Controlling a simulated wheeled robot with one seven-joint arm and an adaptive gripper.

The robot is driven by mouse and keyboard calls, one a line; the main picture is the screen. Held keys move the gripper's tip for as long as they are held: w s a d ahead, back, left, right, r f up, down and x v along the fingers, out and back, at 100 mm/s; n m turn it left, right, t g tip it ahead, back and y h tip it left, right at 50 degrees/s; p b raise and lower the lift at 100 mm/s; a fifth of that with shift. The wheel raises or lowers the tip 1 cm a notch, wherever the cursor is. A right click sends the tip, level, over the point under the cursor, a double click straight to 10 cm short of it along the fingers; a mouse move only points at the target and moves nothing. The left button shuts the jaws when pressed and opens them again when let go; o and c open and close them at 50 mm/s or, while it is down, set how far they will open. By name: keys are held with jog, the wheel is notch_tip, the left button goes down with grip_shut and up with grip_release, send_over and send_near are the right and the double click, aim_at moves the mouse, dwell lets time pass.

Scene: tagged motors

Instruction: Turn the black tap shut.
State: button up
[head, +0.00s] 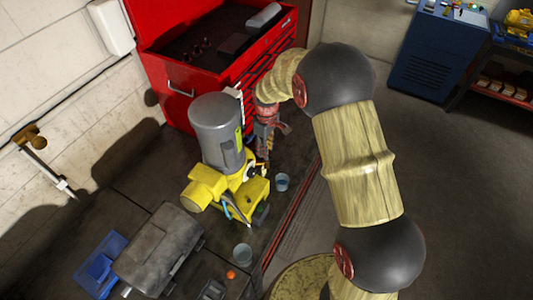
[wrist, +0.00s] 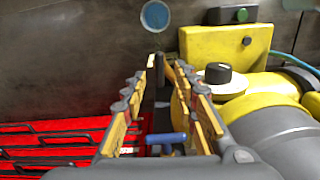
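In the wrist view a narrow upright black piece (wrist: 159,68), perhaps the black tap's handle, shows between my fingertips. I cannot tell whether the fingers touch it. My gripper (wrist: 160,78) has two long fingers with orange-yellow pads, standing apart. A blue handle (wrist: 165,138) lies lower between the fingers. Right of the fingers, a round black knob (wrist: 218,73) sits on a pale disc on yellow housing. In the head view my gripper (head: 266,148) points down beside the yellow pump (head: 200,188) with its grey motor (head: 217,130). The tap is not clear there.
A red tool chest (head: 175,75) stands behind the pump. Cups (head: 282,182) (head: 242,254) stand on the dark bench close by. A grey motor (head: 160,245) and blue bin (head: 100,262) are front left. Open floor lies to the right.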

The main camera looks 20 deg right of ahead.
jog(key=shift+f, duration=1.85)
jog(key=shift+c, duration=0.4)
grip_shut()
